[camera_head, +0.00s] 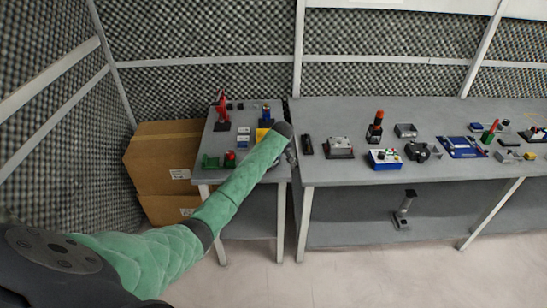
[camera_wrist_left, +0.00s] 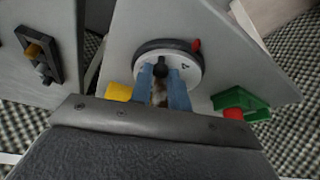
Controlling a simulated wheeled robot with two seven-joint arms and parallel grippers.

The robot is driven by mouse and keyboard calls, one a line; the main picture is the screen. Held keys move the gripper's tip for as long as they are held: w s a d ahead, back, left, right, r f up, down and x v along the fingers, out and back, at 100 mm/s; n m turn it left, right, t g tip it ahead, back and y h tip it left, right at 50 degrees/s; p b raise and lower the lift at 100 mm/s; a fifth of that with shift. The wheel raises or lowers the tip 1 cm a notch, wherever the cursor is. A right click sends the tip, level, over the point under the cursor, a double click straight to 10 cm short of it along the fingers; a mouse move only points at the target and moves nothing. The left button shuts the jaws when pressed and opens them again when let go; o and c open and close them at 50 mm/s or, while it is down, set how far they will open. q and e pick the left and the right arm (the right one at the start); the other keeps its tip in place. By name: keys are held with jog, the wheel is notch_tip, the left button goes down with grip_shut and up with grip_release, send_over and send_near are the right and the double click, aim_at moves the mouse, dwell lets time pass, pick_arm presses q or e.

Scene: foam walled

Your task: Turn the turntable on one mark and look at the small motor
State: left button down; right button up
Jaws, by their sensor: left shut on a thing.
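The turntable (camera_wrist_left: 185,62) is a pale grey disc with a dark rim, a dark mark on its face and a red marker at its edge, in the left wrist view. My left gripper (camera_wrist_left: 160,74) has its blue fingers shut on the black knob (camera_wrist_left: 160,64) at the disc's middle. In the head view my left arm reaches over the small left table and its wrist hides the turntable. I cannot make out which thing is the small motor. My right gripper is in neither view.
A yellow block (camera_wrist_left: 118,92) and a green holder (camera_wrist_left: 240,106) with a red part flank the fingers. The small left table (camera_head: 208,138) also bears a red stand (camera_head: 221,112). The long grey table (camera_head: 335,175) at right carries several devices. Cardboard boxes (camera_head: 160,160) stand at left.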

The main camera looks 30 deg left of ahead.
pick_arm(q)
jog(key=shift+w+d+n, duration=0.1)
jog(key=shift+w+n, duration=0.05)
jog(key=shift+n, duration=0.15)
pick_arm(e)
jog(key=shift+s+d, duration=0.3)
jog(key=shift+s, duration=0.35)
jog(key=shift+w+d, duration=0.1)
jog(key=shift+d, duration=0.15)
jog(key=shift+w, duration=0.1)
